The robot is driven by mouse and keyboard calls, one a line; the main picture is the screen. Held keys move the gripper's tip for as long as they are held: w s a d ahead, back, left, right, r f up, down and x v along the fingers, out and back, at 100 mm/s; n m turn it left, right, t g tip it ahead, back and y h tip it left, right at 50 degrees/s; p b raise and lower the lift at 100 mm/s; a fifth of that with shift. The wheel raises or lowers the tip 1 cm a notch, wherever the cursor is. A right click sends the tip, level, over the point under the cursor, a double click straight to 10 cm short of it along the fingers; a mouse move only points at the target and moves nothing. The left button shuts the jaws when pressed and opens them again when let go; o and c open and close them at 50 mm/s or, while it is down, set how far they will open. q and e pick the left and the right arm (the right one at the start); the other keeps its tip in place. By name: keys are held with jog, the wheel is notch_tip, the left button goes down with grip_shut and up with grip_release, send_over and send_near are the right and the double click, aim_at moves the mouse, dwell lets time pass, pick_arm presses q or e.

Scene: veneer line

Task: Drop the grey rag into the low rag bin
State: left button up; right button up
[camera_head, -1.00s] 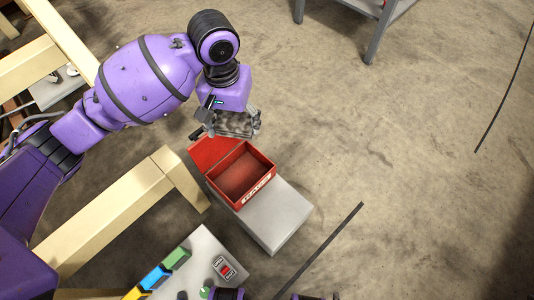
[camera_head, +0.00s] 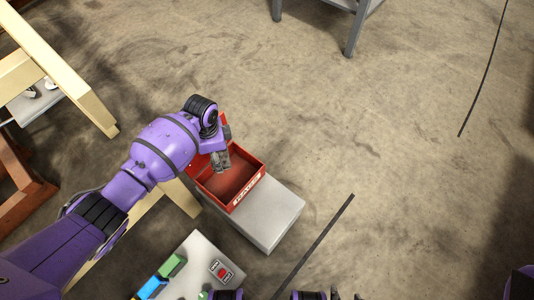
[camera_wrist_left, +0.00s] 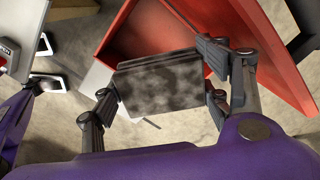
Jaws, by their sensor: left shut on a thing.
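The grey rag (camera_head: 221,162), a mottled dark grey block-like piece, is held in my left gripper (camera_head: 219,158). In the left wrist view, the rag (camera_wrist_left: 160,85) sits between the black fingers (camera_wrist_left: 157,97). The red rag bin (camera_head: 254,185) is open at the top and has a white label on its front wall. In the head view, the rag overlaps the bin's back left part; its height above the rim cannot be told. In the wrist view, the bin (camera_wrist_left: 275,60) lies beyond the rag. Dark tips at the head view's bottom edge may be my right gripper.
The bin sits on a pale grey box (camera_head: 272,222). A red flap (camera_head: 197,167) stands at its back left, partly hidden by my arm. A grey panel (camera_head: 205,257) with coloured blocks and a red switch lies below. Timber beams (camera_head: 75,80) stand left.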

pick_arm(q)
notch_tip(320, 180, down, 6)
jog(key=b, duration=0.5)
jog(key=shift+r+b, duration=0.15)
jog(key=shift+b, duration=0.15)
jog(key=o, duration=1.2)
jog(key=shift+c, duration=0.2)
jog(key=shift+o, duration=0.2)
notch_tip(320, 180, up, 12)
jog(key=shift+r, duration=0.1)
